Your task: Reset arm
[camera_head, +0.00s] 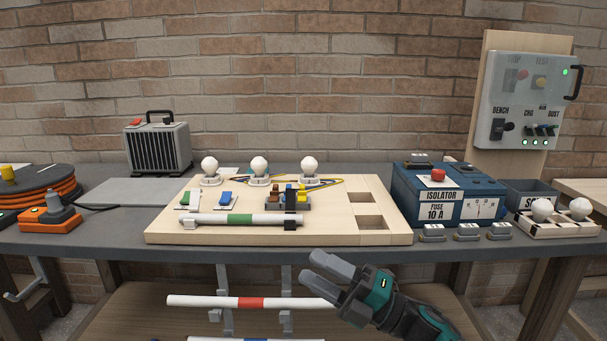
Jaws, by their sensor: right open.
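My right gripper (325,281) is open and empty in front of the bench's front edge, at the lower middle of the head view. Its fingers point up and left. The wooden board (330,236) on the bench is behind and above it in the picture. A white tube with a green band (240,218) lies along the front of the board, with a black clip at its right part. A white tube with a red band (250,302) sits below the bench top, and its right end reaches the gripper's fingers in the picture; I cannot tell whether they touch. My left gripper is not in view.
White bulbs (259,166) stand on the board. A blue isolator box (447,195), small grey fuse-like blocks (466,231) and a holder with two bulbs (558,227) stand on the right. A grey heater (158,147) and an orange cable reel (38,187) stand on the left.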

